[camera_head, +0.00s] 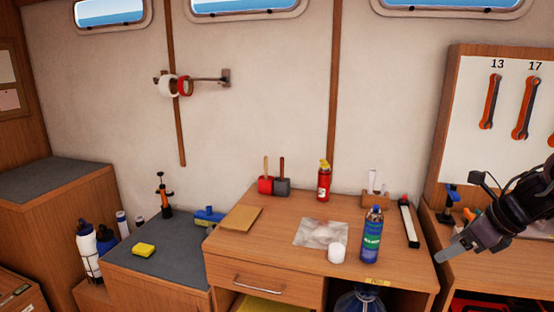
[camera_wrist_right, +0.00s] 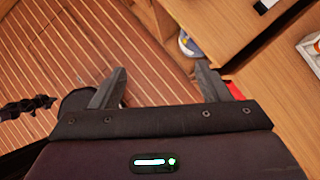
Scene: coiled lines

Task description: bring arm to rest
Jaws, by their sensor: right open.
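My right arm comes in from the right edge of the head view, and its gripper (camera_head: 446,254) hangs in front of the right end of the desk, pointing down and left. In the right wrist view the two grey fingers of my right gripper (camera_wrist_right: 161,66) stand wide apart with nothing between them. Below them are a planked wooden floor (camera_wrist_right: 55,60) and the wooden side of furniture. My left arm and gripper do not show in either view.
The desk (camera_head: 270,240) bears a blue bottle (camera_head: 371,238), a white cap (camera_head: 337,252), a red extinguisher-like can (camera_head: 324,182) and a black-and-white bar (camera_head: 408,222). A tool board (camera_head: 460,100) with wrenches stands behind my right arm. A yellow sponge (camera_head: 143,250) lies on the grey-topped unit at left.

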